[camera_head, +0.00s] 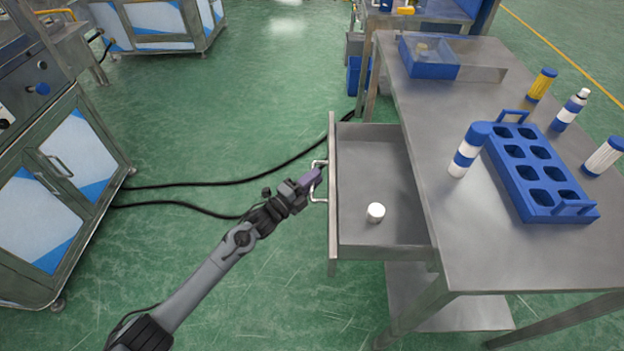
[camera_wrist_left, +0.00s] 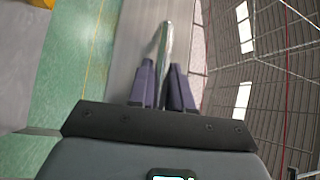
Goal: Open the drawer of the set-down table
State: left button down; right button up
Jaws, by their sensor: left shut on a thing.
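The set-down table (camera_head: 450,215) is a grey metal table on the right in the head view. Its drawer (camera_head: 355,165) is pulled out to the left, and its inside shows. A small white cylindrical piece (camera_head: 376,212) lies in the drawer. My left gripper (camera_head: 318,178) is at the drawer's front, shut on the metal bar handle (camera_head: 314,200). In the left wrist view the purple fingers (camera_wrist_left: 163,85) sit either side of the handle (camera_wrist_left: 162,48). My right gripper is in neither view.
On the tabletop stand a blue crate with empty pockets (camera_head: 537,178), a blue-and-white can (camera_head: 468,150), several other cans and a blue box (camera_head: 428,60). A machine cabinet (camera_head: 50,200) stands at the left. Black cables (camera_head: 220,183) cross the open green floor.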

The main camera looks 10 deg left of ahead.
pick_arm(q)
jog(key=c, duration=1.1)
grip_release()
jog(key=shift+c, duration=0.2)
jog(key=p+v, duration=0.3)
jog(key=v, duration=0.7)
jog(key=shift+s+a, duration=0.2)
jog(key=shift+s, duration=0.15)
